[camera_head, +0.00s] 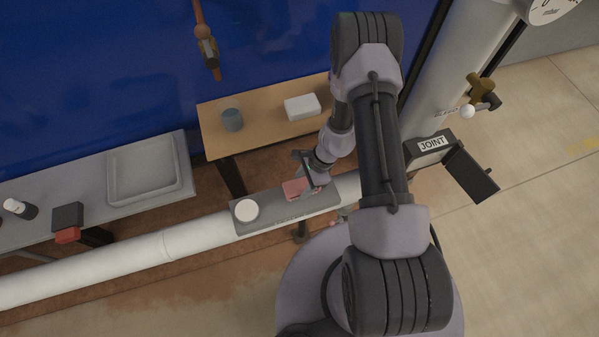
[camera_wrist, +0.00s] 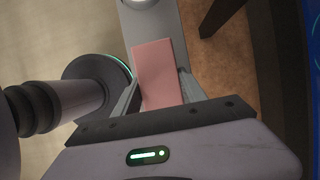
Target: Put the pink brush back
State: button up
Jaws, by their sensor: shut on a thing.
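The pink brush (camera_head: 293,188) shows as a pink block at my gripper, over the grey shelf (camera_head: 280,211) that sits along the white pipe. My gripper (camera_head: 306,184) is shut on the brush. In the wrist view the brush (camera_wrist: 158,68) lies between the two fingers of my gripper (camera_wrist: 158,88), and its far end points at the grey shelf (camera_wrist: 140,28). Its lower part is hidden by the gripper body. I cannot tell whether the brush touches the shelf or is held just above it.
A white round thing (camera_head: 246,210) is on the shelf's left end. A wooden table (camera_head: 262,128) behind holds a grey cup (camera_head: 232,120) and a white block (camera_head: 302,107). A grey bench (camera_head: 100,221) with a tray (camera_head: 180,168) stands left. A box marked JOINT (camera_head: 428,147) is right.

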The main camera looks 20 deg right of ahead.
aim_at(302, 191)
jog(key=f, duration=0.1)
jog(key=f+b, duration=0.2)
jog(key=shift+s+a+f, duration=0.1)
jog(key=shift+s+a, duration=0.05)
jog(key=shift+s, duration=0.15)
jog(key=shift+f+b, duration=0.25)
jog(key=shift+b, duration=0.05)
jog(key=shift+c, duration=0.6)
jog(key=shift+r, duration=0.15)
jog(key=shift+c, duration=0.6)
jog(key=o, duration=1.4)
jog(key=shift+o, duration=0.2)
jog(key=p+v, duration=0.6)
jog(key=v, duration=0.6)
jog(key=shift+r, duration=0.1)
